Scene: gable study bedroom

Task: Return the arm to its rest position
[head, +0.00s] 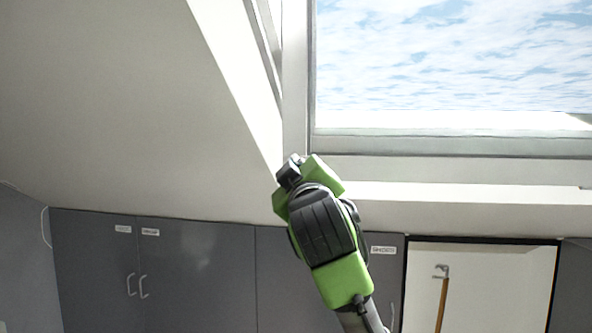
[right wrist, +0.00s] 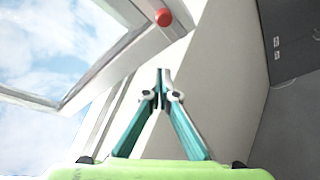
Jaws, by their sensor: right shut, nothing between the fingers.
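My right arm (head: 332,240), green and black, reaches up from the bottom in the head view. It ends just below the lower left corner of the window. In the head view the fingers of the right gripper are hidden behind its own wrist. In the right wrist view the right gripper (right wrist: 161,85) shows with its teal fingers together and nothing between them. It points up toward the window frame and the sloped wall. My left gripper is in neither view.
A skylight window (head: 450,145) with sky behind it fills the upper right. A red round knob (right wrist: 164,17) shows at its frame in the right wrist view. Grey cupboards (head: 200,275) line the low wall. An open niche (head: 500,285) holds a wooden-handled stick (head: 441,300).

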